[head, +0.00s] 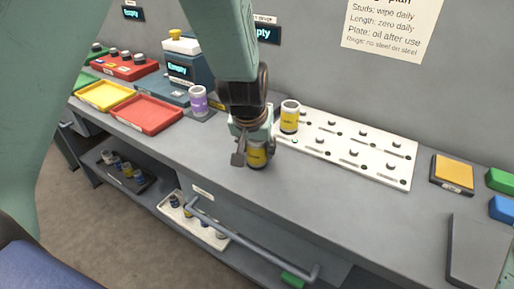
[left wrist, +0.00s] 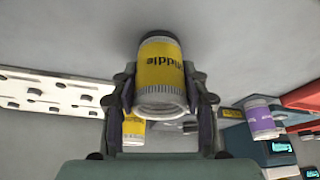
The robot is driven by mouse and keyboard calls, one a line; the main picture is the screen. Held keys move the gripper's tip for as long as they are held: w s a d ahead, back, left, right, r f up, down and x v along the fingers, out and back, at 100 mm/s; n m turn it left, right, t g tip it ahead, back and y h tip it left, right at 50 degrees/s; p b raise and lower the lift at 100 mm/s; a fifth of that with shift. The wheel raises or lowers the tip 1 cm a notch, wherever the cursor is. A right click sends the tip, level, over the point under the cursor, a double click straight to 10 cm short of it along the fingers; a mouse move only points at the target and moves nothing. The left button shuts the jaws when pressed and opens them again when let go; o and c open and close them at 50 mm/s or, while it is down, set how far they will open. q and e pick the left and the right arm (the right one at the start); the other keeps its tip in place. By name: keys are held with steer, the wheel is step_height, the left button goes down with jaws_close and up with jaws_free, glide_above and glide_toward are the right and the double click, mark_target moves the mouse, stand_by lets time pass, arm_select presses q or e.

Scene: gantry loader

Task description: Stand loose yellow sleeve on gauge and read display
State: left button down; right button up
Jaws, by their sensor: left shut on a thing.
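My left gripper (head: 253,143) is shut on a yellow sleeve (head: 257,158) with a pale rim, just above or at the grey bench top; I cannot tell if it touches. In the left wrist view the held sleeve (left wrist: 160,72) sits between both fingers, its "middle" label upside down. A second yellow sleeve (head: 290,118) stands upright on the white studded plate (head: 400,172). Another display (head: 265,33), behind my arm, reads "Empty". My right gripper is not in view.
A purple sleeve (head: 198,101) stands left of my gripper. Yellow (head: 104,96) and red (head: 147,114) trays lie further left. A yellow-topped pad (head: 453,173) lies at right. A rail (head: 255,245) runs along the bench front.

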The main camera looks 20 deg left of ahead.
arm_select(q)
steer(key=shift+a, duration=0.15)
steer(key=c, duration=0.9)
jaws_free()
steer(key=shift+s, duration=0.2)
steer(key=shift+c, duration=0.2)
steer(key=shift+o, duration=1.3)
steer(key=shift+w+d, duration=0.1)
steer(key=shift+d, duration=0.1)
steer(key=shift+a+f, duration=0.1)
steer(key=shift+a, duration=0.05)
steer(key=shift+r, duration=0.25)
steer(key=p+v, duration=0.1)
steer(key=v, duration=1.1)
steer(key=shift+p, duration=0.35)
